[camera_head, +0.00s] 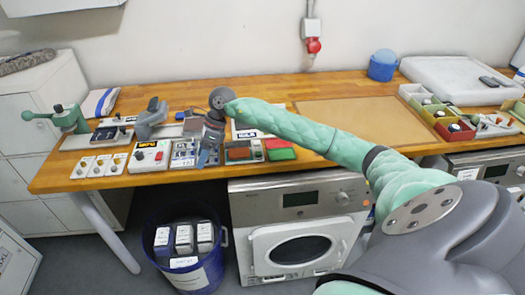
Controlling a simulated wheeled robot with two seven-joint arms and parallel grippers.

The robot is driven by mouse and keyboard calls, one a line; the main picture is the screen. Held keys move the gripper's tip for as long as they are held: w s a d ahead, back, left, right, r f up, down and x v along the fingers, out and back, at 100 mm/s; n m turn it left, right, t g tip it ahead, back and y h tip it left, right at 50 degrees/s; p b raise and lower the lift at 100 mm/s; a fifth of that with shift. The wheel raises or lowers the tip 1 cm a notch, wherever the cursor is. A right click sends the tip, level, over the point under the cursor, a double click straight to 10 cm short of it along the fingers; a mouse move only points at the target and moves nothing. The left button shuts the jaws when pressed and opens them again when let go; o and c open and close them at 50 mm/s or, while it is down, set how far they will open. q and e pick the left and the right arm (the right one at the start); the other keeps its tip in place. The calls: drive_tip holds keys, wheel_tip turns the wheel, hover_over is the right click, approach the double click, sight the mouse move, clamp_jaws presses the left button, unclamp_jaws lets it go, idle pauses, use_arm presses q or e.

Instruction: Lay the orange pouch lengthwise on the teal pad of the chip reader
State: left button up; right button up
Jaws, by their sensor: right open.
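My right gripper (208,159) is open and points down over the front part of the wooden bench, left of centre. Its arm reaches in from the right. Just right of its fingers lies a flat orange-red piece (238,154) in a dark surround, which may be the orange pouch. Further right is a flat green pad (281,154) with a reddish strip behind it; I cannot tell if this is the chip reader's teal pad. A small panelled device (183,154) stands just left of the gripper and is partly hidden by it. My left gripper is not in view.
A green hand press (68,119) is at the far left. A tan board (360,118) lies clear at right. A blue bin (204,275) stands below.

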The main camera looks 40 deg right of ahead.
drive_tip(key=s+a+m+t+y, duration=0.2)
drive_tip(key=a+m+t+y, duration=0.3)
drive_tip(key=a+m+y, duration=0.9)
drive_tip(key=d+f+m+t+h, duration=0.3)
drive_tip(key=f+m+t+h, duration=0.35)
drive_tip(key=f, duration=0.75)
drive_tip(key=d+f+m+t+h, duration=0.2)
drive_tip(key=f+m+t+h, duration=0.2)
drive_tip(key=f+m+h, duration=0.65)
drive_tip(key=s+d+f+m+g, duration=0.1)
drive_tip(key=s+f+m, duration=0.15)
drive_tip(key=f, duration=0.45)
drive_tip(key=s+d+f+m+g, duration=0.1)
drive_tip(key=s+f+m, duration=0.15)
drive_tip(key=f, duration=0.45)
drive_tip(key=s+f+m+g+h, duration=0.3)
drive_tip(key=s+f+m+g, duration=0.35)
drive_tip(key=s+f, duration=1.2)
drive_tip(key=s+a+f+m+g, duration=0.1)
drive_tip(key=s+f+g, duration=0.1)
drive_tip(key=s+f, duration=0.3)
drive_tip(key=s+a+f+m+g, duration=0.1)
drive_tip(key=s+f, duration=0.4)
drive_tip(key=s, duration=0.8)
drive_tip(key=shift+a+f+m+g, duration=0.15)
drive_tip(key=shift+a+m+g, duration=0.3)
drive_tip(key=shift+g, duration=0.75)
